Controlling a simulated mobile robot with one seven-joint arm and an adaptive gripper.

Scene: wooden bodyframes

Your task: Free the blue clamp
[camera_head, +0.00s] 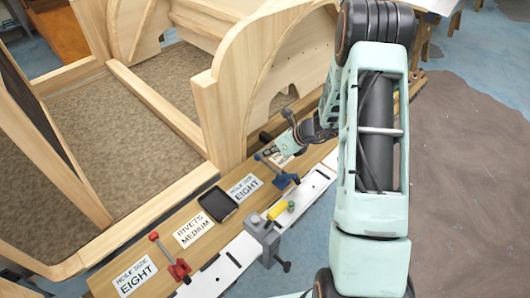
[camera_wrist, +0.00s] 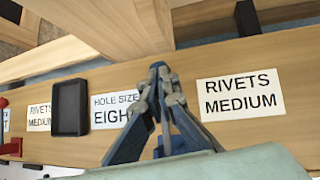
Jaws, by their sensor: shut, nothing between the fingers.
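The blue clamp (camera_head: 278,172) sits on the white rail at the bench's front edge, its bar angled up to the left, beside a "HOLE SIZE EIGHT" card. My gripper (camera_head: 267,150) is just behind and above the clamp's upper end in the head view; contact cannot be told. In the wrist view my gripper (camera_wrist: 160,68) is shut, its fingertips together with nothing between them.
A red clamp (camera_head: 175,265) stands farther left on the bench (camera_head: 140,224). A black tray (camera_head: 217,204) lies among the label cards. A grey vise (camera_head: 262,236) and yellow cylinder (camera_head: 277,210) are at the front. The wooden bodyframe (camera_head: 222,110) rises close behind.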

